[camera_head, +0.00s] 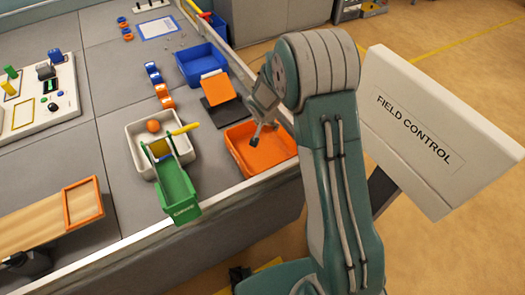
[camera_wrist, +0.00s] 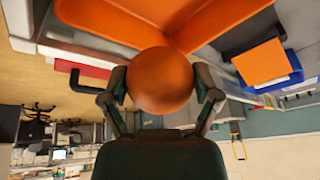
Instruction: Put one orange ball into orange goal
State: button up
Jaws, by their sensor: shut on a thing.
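The orange goal (camera_head: 280,158) is an open orange bin at the table's near right edge. It also fills the top of the wrist view (camera_wrist: 225,25). My gripper (camera_head: 256,138) is over this bin in the head view. In the wrist view my gripper (camera_wrist: 161,92) is shut on an orange ball (camera_wrist: 160,80), with one finger on each side. The held ball cannot be made out in the head view, and its height over the bin floor is unclear. Another orange ball (camera_head: 153,126) lies in the white tray (camera_head: 133,140) left of the bin.
A green chute (camera_head: 176,190) with a yellow bar leans in the white tray. A blue bin (camera_head: 203,64) and a tilted orange panel (camera_head: 217,88) stand behind the orange bin. A FIELD CONTROL sign (camera_head: 430,125) stands right of my arm.

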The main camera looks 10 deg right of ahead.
jog(key=shift+w+f+m, duration=0.3)
jog(key=shift+f+m, duration=0.3)
jog(key=shift+m, duration=0.1)
jog(key=shift+w+d+f+m+g+h, duration=0.1)
jog(key=shift+w+f+m+g+h, duration=0.25)
jog(key=shift+f+m, duration=0.85)
jog(key=shift+w+a+f+m+g+h, duration=0.1)
jog(key=shift+w+f+m+g+h, duration=0.25)
jog(key=shift+f, duration=1.55)
jog(key=shift+w+d+f+m+g+h, duration=0.1)
jog(key=shift+w+f+m+h, duration=0.3)
jog(key=shift+f+m, duration=0.85)
jog(key=shift+w+f+n, duration=0.1)
jog(key=shift+f+n, duration=0.2)
jog(key=o, duration=0.9)
jog(key=shift+o, duration=0.2)
jog(key=v, duration=1.1)
jog(key=shift+r, duration=0.4)
